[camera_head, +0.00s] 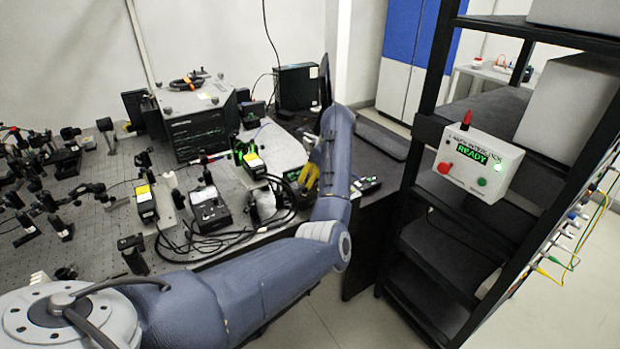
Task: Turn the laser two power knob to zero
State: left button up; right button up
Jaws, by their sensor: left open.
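My left arm reaches in from the lower left, bends at the elbow and goes up past the bench's right edge. My left gripper (309,175) shows small, beside the forearm, with yellow fingers pointing down over the right part of the bench; it is open and nothing shows between its fingers. A black controller box (210,210) with a small front panel stands left of the gripper among cables. The laser two power knob cannot be told apart at this size. My right gripper is out of view.
The optical bench (100,225) carries many small mounts at left. A large instrument (197,128) and a black box (297,88) stand at the back. Black cables (215,242) loop near the front edge. A black rack (425,150) with a READY interlock box (477,163) stands right.

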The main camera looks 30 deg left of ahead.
pick_arm(q)
jog(key=shift+f, duration=0.1)
jog(key=shift+c, duration=0.6)
grip_shut()
